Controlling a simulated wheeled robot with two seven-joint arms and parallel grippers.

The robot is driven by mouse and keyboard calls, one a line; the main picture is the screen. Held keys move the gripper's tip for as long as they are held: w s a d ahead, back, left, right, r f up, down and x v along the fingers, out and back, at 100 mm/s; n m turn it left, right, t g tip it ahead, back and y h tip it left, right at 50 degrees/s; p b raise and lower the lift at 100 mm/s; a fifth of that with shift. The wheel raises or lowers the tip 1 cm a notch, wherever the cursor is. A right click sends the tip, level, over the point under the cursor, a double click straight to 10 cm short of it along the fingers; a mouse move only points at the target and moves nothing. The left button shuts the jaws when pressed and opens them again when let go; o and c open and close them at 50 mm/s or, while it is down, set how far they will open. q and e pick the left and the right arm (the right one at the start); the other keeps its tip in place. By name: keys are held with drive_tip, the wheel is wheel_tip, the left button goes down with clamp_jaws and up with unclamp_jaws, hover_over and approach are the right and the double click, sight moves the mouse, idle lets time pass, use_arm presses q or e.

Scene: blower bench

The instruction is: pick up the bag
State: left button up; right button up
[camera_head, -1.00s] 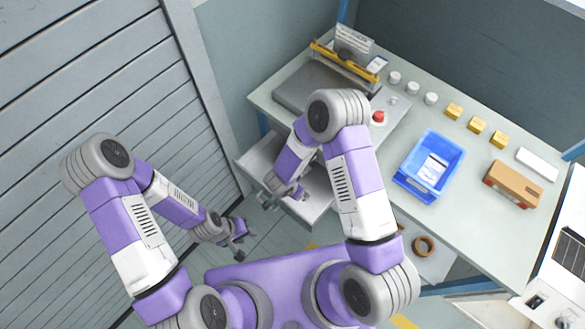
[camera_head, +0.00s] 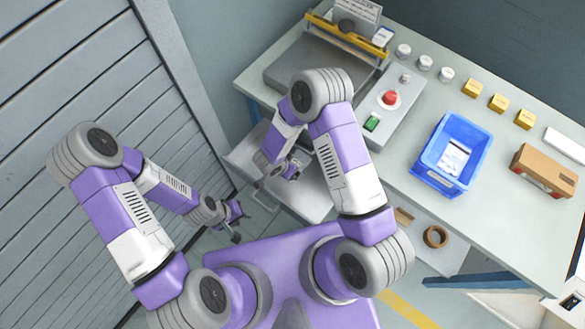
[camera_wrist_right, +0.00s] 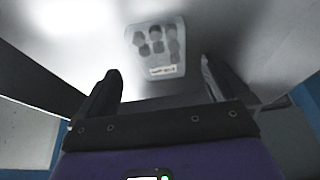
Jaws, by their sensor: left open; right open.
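A clear bag (camera_wrist_right: 156,48) with several dark round pieces and a white label shows in the right wrist view. It lies on a pale metal surface, ahead of and between my right fingers. My right gripper (camera_wrist_right: 160,88) is open and empty, and the bag is apart from it. In the head view my right gripper (camera_head: 292,168) is over the open drawer (camera_head: 312,203), partly hidden by its own arm; the bag cannot be made out there. My left gripper (camera_head: 238,222) is open and empty, left of the drawer above the floor.
On the bench are a blue bin (camera_head: 480,133) with a pale packet inside, a control box with a red button (camera_head: 389,98), white jars, yellow blocks and a cardboard box (camera_head: 543,170). A brown tape roll (camera_head: 435,236) lies below the bench's front edge. A slatted shutter stands left.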

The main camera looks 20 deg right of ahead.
drive_tip(key=x, duration=0.1)
drive_tip(key=b+x, duration=0.1)
drive_tip(key=x, duration=0.1)
drive_tip(key=b+x, duration=0.1)
drive_tip(key=x, duration=0.1)
drive_tip(key=shift+w+d, duration=0.15)
drive_tip(key=shift+d, duration=0.15)
drive_tip(key=shift+r, duration=0.15)
drive_tip(key=shift+c, duration=0.3)
drive_tip(key=c, duration=1)
